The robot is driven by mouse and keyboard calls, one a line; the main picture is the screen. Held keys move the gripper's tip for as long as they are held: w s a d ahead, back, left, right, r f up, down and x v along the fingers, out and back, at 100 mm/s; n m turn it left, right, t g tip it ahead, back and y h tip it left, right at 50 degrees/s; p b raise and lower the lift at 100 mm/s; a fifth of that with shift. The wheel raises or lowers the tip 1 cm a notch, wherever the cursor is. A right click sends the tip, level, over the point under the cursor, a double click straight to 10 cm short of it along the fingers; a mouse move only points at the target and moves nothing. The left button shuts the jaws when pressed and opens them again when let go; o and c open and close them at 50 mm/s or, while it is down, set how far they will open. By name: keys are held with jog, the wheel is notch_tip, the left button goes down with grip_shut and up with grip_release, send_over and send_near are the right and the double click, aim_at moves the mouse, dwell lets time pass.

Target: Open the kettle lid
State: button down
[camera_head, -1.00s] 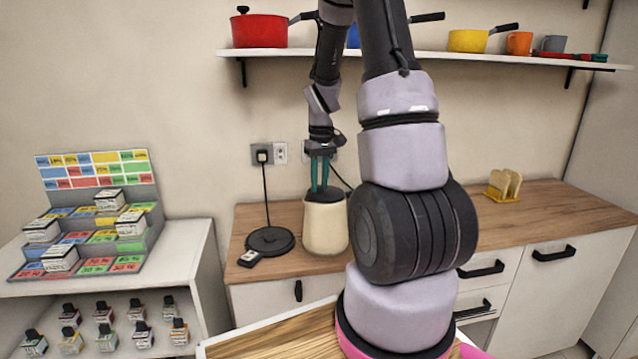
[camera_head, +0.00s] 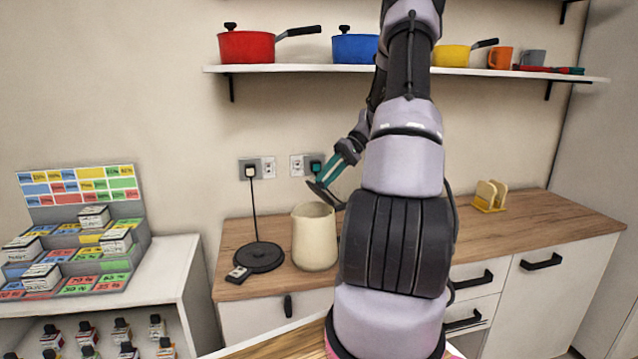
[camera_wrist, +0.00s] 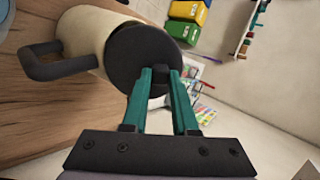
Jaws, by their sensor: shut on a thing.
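The cream kettle (camera_head: 315,240) stands upright on the wooden counter, its top rim uncovered. Its dark round lid (camera_head: 325,195) is raised and tilted above the rim, its lower end close to the right side of the rim. I cannot tell whether lid and kettle still touch. My gripper (camera_head: 333,179), with teal fingers, is shut on the lid from above. In the wrist view the lid (camera_wrist: 145,58) sits at the fingertips, in front of the cream kettle body (camera_wrist: 83,30) with its dark handle (camera_wrist: 52,65).
A round black base (camera_head: 259,258) with a cord to a wall socket lies left of the kettle, beside a small dark item (camera_head: 237,274). A shelf (camera_head: 300,69) with pots hangs above. A toast rack (camera_head: 489,196) stands at right. My arm hides the middle counter.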

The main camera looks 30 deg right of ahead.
jog(key=shift+w+d+f+y, duration=0.1)
jog(key=shift+d+y, duration=0.85)
jog(key=shift+y, duration=0.3)
jog(key=shift+w+d+y, duration=0.1)
jog(key=shift+d+y, duration=0.8)
jog(key=shift+y, duration=0.35)
jog(key=shift+s, duration=0.1)
jog(key=c, duration=0.7)
grip_release()
jog(key=shift+d, duration=0.15)
jog(key=v, duration=1)
jog(key=shift+w+d, duration=0.2)
jog(key=shift+d, duration=0.1)
